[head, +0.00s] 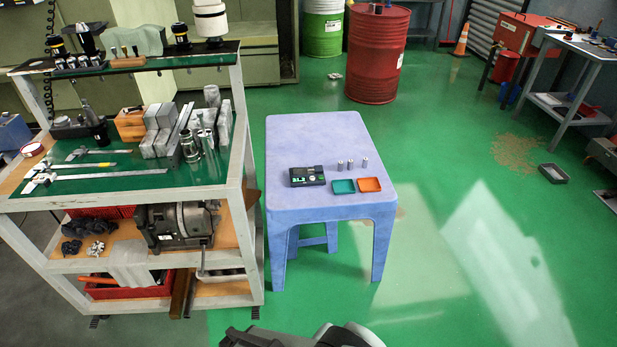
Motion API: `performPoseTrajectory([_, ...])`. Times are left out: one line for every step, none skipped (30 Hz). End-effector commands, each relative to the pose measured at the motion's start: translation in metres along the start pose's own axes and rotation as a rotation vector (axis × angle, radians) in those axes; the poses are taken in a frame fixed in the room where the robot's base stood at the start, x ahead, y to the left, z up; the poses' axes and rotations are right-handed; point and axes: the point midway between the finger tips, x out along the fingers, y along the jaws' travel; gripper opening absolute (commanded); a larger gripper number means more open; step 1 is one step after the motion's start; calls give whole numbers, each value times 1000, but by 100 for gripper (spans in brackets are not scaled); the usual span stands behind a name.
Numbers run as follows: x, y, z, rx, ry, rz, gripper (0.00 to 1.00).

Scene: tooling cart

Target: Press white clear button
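A small black device (307,183) lies on the blue table, toward its left side. Its lit display (299,181) shows pale green digits that are too small to read surely. A small whitish round spot (312,180) on its top face, right of the display, may be the white clear button; any label is too small to read. Nothing touches the device. Parts of my own arm show at the bottom edge, in front of the table and well apart from the device. My gripper's fingers are not in view.
The blue table (290,140) also holds several small metal cylinders (352,163), a teal tray (343,187) and an orange tray (369,185) right of the device. A loaded tool cart (236,150) stands close on the left. The table's back half is clear.

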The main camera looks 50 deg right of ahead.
Motion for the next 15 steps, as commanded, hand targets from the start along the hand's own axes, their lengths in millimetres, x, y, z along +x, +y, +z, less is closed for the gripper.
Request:
performPoseTrajectory([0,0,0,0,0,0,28])
performPoseTrajectory([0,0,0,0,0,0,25])
performPoseTrajectory([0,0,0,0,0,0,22])
performPoseTrajectory([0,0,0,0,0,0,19])
performPoseTrajectory([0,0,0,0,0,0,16])
performPoseTrajectory([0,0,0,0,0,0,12])
performPoseTrajectory([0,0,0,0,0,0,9])
performPoseTrajectory([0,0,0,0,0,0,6])
performPoseTrajectory([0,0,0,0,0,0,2])
performPoseTrajectory([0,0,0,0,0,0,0])
performPoseTrajectory([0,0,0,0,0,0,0])
performPoseTrajectory([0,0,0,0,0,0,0])
performPoseTrajectory([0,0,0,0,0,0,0])
performPoseTrajectory([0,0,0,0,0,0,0])
performPoseTrajectory([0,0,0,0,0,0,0])
